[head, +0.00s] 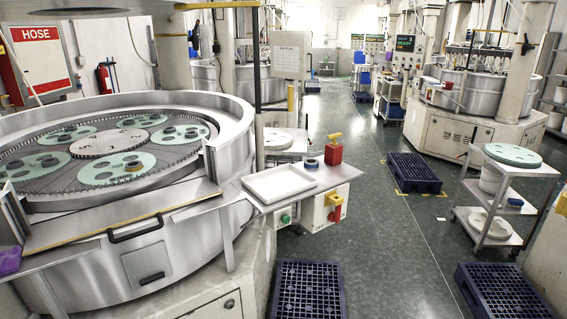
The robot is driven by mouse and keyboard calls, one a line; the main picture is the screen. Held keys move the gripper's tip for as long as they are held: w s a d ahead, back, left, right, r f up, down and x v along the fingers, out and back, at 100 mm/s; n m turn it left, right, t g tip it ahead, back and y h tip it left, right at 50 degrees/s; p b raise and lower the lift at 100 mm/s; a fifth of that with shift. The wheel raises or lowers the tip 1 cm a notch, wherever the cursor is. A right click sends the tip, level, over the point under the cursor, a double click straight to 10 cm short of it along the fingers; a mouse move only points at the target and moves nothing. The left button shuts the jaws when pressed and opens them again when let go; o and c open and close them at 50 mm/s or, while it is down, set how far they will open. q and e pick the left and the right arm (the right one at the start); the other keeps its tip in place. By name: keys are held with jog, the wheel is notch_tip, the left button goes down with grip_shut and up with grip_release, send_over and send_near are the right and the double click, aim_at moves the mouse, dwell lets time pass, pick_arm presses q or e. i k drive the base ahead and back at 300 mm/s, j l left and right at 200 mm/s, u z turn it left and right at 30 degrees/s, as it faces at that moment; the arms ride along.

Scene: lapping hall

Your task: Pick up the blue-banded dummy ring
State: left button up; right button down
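A small dark ring with a blue band (311,163) sits on the steel side shelf of the lapping machine, between a white tray (250,190) and a red container with a yellow top (333,153). It looks like the blue-banded dummy ring, but it is small in the picture. Neither of my grippers shows in the head view.
The machine's raised steel rim (237,112) stands left of the shelf. A control box (328,209) with a red and yellow switch hangs below it. Dark blue pallets (308,290) lie on the floor. A cart (503,172) stands right.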

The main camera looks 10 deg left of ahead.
aim_at(310, 164)
jog(key=i+l+z, duration=0.55)
jog(key=z, duration=0.2)
jog(key=i+l+z, duration=0.2)
jog(key=z, duration=0.15)
jog(key=i+l+z, duration=0.3)
jog(key=i, duration=0.25)
jog(key=i+j+z, duration=0.1)
jog(key=i+z, duration=0.2)
jog(key=i, duration=0.3)
jog(key=i+j+u, duration=0.1)
jog(key=i+u, duration=0.85)
jog(key=u, duration=0.2)
jog(key=i+l+u, duration=0.15)
jog(key=i+u, duration=0.2)
